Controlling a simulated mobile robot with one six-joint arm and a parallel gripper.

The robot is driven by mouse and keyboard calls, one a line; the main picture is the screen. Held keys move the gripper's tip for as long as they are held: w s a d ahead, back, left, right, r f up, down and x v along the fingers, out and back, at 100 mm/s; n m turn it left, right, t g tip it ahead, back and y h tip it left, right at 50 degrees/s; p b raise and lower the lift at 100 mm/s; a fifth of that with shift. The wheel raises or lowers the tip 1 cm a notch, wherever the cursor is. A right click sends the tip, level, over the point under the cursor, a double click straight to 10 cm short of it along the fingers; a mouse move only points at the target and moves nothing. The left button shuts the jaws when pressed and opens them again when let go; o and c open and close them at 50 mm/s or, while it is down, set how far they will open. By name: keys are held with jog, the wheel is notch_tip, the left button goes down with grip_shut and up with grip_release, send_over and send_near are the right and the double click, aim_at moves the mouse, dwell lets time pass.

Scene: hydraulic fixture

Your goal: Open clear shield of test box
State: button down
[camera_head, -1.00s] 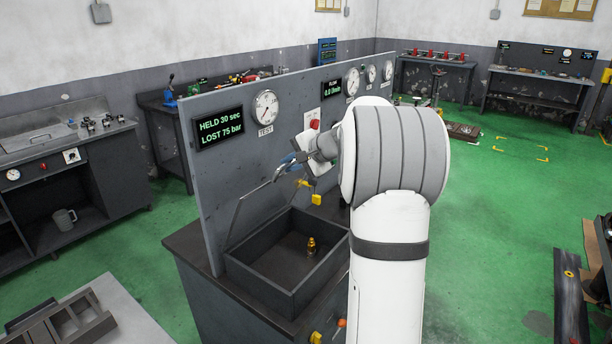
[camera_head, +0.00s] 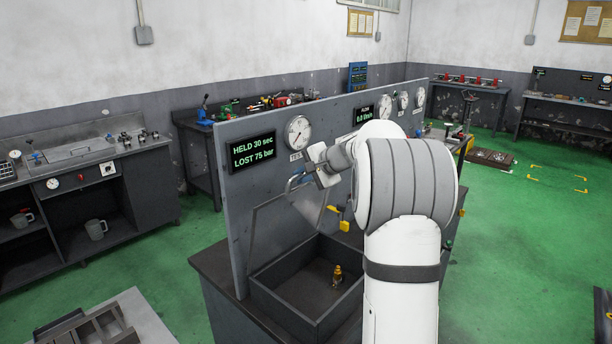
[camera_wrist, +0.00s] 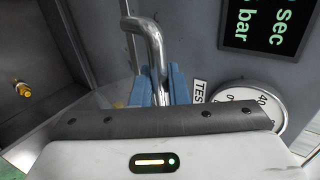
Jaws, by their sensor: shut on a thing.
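The clear shield (camera_head: 283,222) of the test box (camera_head: 300,317) stands raised, close to the grey back panel. The box below is uncovered, with a brass fitting (camera_head: 337,275) on its floor; the fitting also shows in the wrist view (camera_wrist: 24,90). My gripper (camera_head: 297,181) is at the shield's upper edge. In the wrist view its blue fingers (camera_wrist: 158,88) are shut on the shield's bent chrome handle (camera_wrist: 155,45). My arm hides part of the box's right side.
The back panel (camera_head: 235,195) carries a lit display (camera_head: 252,150) and a TEST gauge (camera_head: 298,132) close to my gripper. Yellow-handled valves (camera_head: 343,225) sit right of the shield. A tray (camera_head: 95,340) stands at lower left.

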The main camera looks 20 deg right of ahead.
jog(key=c, duration=1.6)
grip_release()
jog(key=shift+a+f, duration=0.15)
jog(key=shift+f, duration=0.05)
jog(key=shift+r, duration=0.1)
jog(key=shift+s, duration=0.1)
jog(key=b+v, duration=0.2)
jog(key=v, duration=0.5)
jog(key=shift+s+d+r, duration=0.2)
jog(key=shift+d+r, duration=0.05)
